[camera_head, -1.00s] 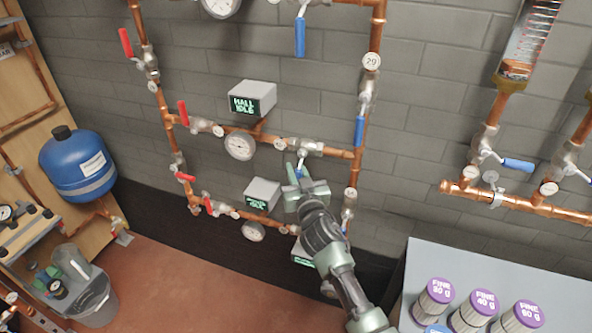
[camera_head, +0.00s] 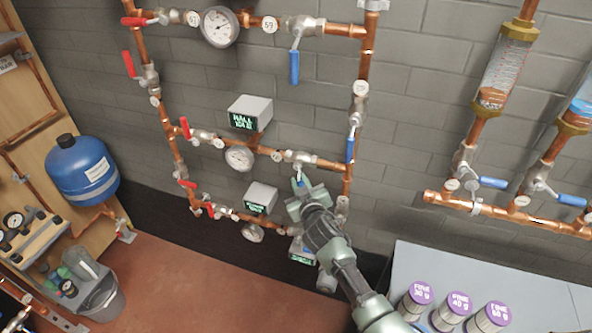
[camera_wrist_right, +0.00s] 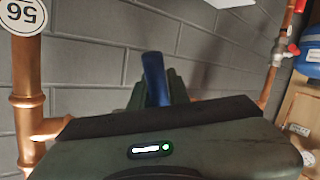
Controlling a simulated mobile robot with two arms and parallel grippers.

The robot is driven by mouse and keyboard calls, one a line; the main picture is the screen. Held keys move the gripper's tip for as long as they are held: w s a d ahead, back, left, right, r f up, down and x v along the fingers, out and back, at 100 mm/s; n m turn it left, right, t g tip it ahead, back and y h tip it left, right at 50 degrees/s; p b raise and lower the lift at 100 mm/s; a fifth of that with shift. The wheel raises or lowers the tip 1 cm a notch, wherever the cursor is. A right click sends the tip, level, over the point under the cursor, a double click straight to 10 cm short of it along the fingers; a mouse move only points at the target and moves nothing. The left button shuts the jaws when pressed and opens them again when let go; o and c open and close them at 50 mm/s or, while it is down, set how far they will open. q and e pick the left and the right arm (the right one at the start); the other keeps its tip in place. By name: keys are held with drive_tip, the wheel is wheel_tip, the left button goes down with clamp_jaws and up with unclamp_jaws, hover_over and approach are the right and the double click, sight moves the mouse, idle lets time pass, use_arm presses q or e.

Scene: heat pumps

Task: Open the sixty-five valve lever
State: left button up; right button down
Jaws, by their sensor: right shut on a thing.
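A valve (camera_head: 299,158) with a blue lever (camera_head: 299,181) sits on the middle horizontal copper pipe. Its lever hangs downward, across the pipe. My right gripper (camera_head: 303,194) is at this lever and shut on it; the gripper covers the lever's lower part. In the right wrist view the blue lever (camera_wrist_right: 154,78) stands between the fingers (camera_wrist_right: 158,92). The round tag (camera_head: 277,156) left of this valve is too small to read in the head view. I cannot see a tag that reads 65. My left gripper is not in view.
Other blue-lever valves are above (camera_head: 295,66) and right (camera_head: 351,147). Red-lever valves (camera_head: 186,128) line the left pipe. Gauges and display boxes (camera_head: 250,113) are close to the gripper. A table with purple-lidded jars (camera_head: 459,304) stands at lower right.

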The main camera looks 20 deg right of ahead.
drive_tip(key=shift+s+d+r+n+g+h+p, duration=0.1)
drive_tip(key=shift+s+d+n+g+h+p, duration=0.45)
drive_tip(key=shift+p, duration=0.9)
drive_tip(key=shift+w+n, duration=0.15)
drive_tip(key=shift+n, duration=0.1)
drive_tip(key=c, duration=1.3)
unclamp_jaws()
drive_tip(key=shift+c, duration=0.2)
drive_tip(key=shift+y, duration=0.25)
drive_tip(key=v, duration=0.7)
drive_tip(key=shift+s+r+b, duration=0.15)
drive_tip(key=shift+s+b, duration=0.15)
drive_tip(key=shift+s, duration=0.1)
